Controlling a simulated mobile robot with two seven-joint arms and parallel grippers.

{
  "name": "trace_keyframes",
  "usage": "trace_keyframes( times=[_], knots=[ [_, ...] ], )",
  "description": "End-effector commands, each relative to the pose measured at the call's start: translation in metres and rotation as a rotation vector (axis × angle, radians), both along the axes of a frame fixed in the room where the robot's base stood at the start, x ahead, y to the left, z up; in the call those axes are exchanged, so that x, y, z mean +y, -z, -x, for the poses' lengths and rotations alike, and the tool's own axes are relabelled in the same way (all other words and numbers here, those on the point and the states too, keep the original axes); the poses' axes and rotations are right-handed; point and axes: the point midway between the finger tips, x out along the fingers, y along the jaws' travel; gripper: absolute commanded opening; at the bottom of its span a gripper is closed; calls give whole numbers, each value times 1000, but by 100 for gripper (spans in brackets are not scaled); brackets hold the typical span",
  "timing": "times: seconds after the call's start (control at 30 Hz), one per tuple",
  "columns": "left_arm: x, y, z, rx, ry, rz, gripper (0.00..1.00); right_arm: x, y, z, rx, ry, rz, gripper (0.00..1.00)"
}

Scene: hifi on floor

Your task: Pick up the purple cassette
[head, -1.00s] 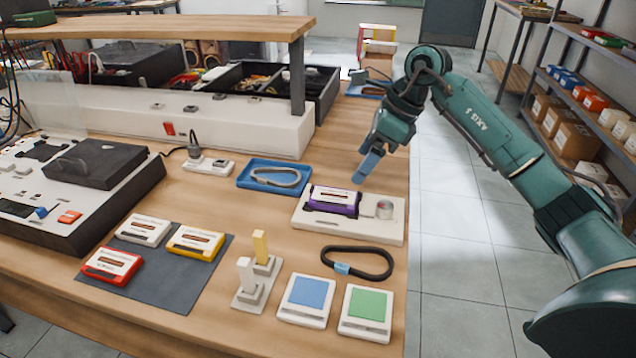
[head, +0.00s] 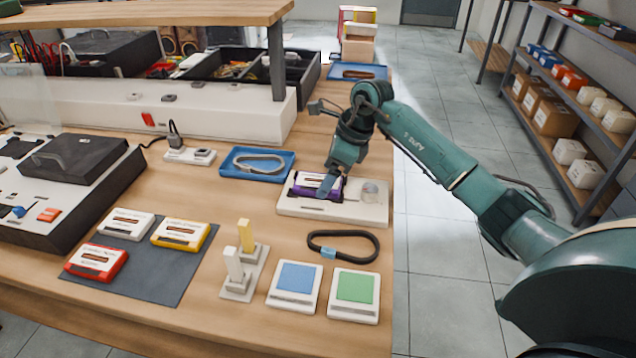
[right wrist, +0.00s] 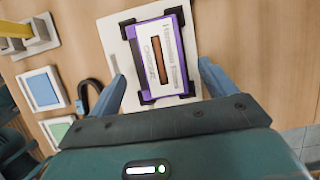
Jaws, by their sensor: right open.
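The purple cassette (head: 318,186) with a pale label lies in a dark-cornered holder on a white board (head: 350,211) near the table's right edge. My right gripper (head: 328,186) is over it in the head view and hides part of it. In the right wrist view the cassette (right wrist: 158,55) lies just ahead of the open fingers of my right gripper (right wrist: 162,85), one finger to each side. The gap between fingers and cassette is hard to judge in depth. My left gripper is not in view.
A blue tray (head: 256,172) with a grey cable lies left of the board. A black cable loop (head: 343,233) lies in front of it. Red (head: 95,262), yellow (head: 181,236) and white (head: 126,223) cassettes rest on a dark mat.

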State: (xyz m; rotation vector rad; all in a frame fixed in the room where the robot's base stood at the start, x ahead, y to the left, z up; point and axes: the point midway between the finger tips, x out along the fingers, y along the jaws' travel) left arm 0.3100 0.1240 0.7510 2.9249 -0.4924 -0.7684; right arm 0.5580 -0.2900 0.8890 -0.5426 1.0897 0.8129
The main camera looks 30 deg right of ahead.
Motion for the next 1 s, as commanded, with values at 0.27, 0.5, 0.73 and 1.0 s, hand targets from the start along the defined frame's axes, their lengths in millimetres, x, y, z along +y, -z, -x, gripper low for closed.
trace_keyframes(
  times=[0.27, 0.5, 0.73, 1.0],
  knots=[
    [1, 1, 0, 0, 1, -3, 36, 4, 14, -3, 0, 1, 0, 84],
    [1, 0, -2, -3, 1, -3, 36, 4, 14, -3, 0, 1, 0, 73],
    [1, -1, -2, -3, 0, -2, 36, 4, 14, -3, -1, 0, 1, 54],
    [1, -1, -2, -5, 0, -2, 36, 4, 13, -3, -1, 0, 0, 32]
  ],
)
